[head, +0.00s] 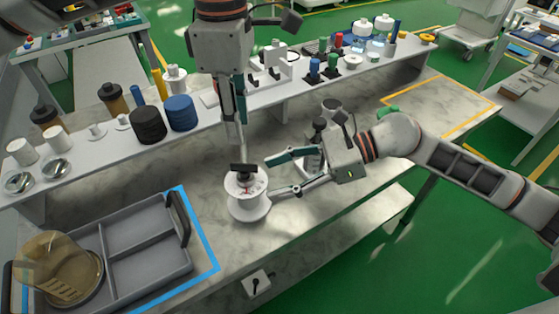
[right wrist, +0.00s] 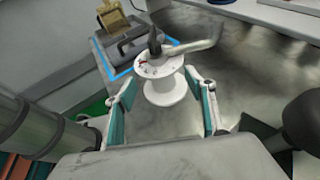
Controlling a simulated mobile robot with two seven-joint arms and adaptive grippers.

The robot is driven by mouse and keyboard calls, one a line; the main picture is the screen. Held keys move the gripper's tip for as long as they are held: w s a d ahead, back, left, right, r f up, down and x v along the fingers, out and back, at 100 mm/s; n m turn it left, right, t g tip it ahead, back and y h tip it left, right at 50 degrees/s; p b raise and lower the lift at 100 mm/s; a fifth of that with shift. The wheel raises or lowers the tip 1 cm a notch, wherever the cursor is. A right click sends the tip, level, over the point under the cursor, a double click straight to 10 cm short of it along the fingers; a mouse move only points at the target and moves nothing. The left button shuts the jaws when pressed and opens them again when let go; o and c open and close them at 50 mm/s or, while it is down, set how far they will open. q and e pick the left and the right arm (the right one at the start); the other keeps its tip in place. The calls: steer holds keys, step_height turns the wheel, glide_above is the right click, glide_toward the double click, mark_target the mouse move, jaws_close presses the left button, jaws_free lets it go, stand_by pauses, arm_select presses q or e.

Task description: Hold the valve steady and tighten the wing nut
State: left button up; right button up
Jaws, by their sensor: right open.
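The valve (head: 248,203) is a white spool-shaped body with red marks on its top, standing upright on the marbled worktop. A black bar-like piece, seemingly the wing nut (head: 243,168), sits on top of it. The valve also shows in the right wrist view (right wrist: 163,88). My left gripper (head: 240,147) points down from above, its tips just over the black piece; I cannot tell whether they touch it or how far apart they are. My right gripper (head: 271,178) is open, low at the valve's right side. In the right wrist view, the valve stands just beyond its spread fingertips (right wrist: 167,100).
A grey divided tray (head: 150,238) with an amber container (head: 60,268) lies left, inside blue tape. A raised white shelf (head: 100,165) with jars and rolls runs behind. A dark-topped cylinder (head: 331,106) stands behind my right gripper. The worktop's front edge is close to the valve.

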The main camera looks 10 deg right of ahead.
mark_target(248, 193)
steer(key=f, duration=0.2)
steer(key=shift+a+f, duration=0.4)
steer(key=x, duration=0.6)
steer(key=shift+a+f, duration=0.1)
steer(key=shift+a, duration=0.25)
